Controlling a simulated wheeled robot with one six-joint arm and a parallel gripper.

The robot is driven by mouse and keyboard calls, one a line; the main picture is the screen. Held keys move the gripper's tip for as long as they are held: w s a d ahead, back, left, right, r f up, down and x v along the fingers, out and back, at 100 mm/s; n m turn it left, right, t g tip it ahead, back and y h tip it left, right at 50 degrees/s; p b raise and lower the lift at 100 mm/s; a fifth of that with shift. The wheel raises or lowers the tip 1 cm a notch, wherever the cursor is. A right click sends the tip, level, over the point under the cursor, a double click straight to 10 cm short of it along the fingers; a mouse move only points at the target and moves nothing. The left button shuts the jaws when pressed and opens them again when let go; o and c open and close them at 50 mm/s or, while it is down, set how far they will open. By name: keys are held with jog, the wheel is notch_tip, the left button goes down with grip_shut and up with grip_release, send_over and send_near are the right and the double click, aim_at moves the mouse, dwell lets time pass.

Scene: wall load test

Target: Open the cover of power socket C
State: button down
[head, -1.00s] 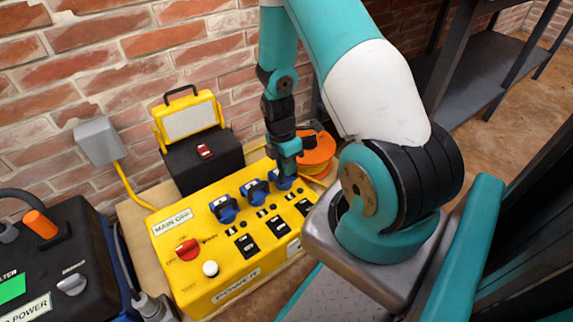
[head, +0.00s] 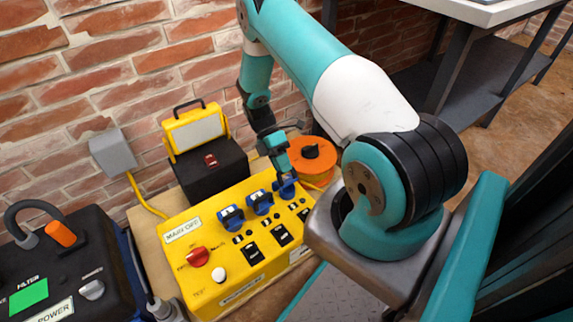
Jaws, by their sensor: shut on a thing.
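A yellow power box (head: 215,297) stands on a low board by the brick wall. Its top carries a row of three blue sockets: the near-left one (head: 231,217), the middle one (head: 260,202) and the far-right one (head: 286,190). No letters by the sockets are readable, but the far-right one fits socket C. My gripper (head: 283,174) reaches down to the far-right socket and is shut on its blue cover. The fingers and the wrist hide much of this cover, so its angle is hard to judge.
An orange cable reel (head: 312,160) stands close behind my gripper. A black case (head: 212,172) with a yellow lamp (head: 194,132) stands behind the box. A red knob (head: 198,257), a white button (head: 219,275) and black switches (head: 252,254) are on the box top.

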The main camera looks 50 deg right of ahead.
jog(key=shift+w+d+g+b, duration=0.15)
jog(key=shift+w+g+b, duration=0.2)
jog(key=shift+w+g, duration=0.55)
jog(key=shift+s+y, duration=0.1)
jog(key=shift+y, duration=0.2)
jog(key=c, duration=1.1)
grip_release()
jog(key=shift+r, duration=0.1)
notch_tip(320, 180, up, 20)
jog(key=p, duration=0.8)
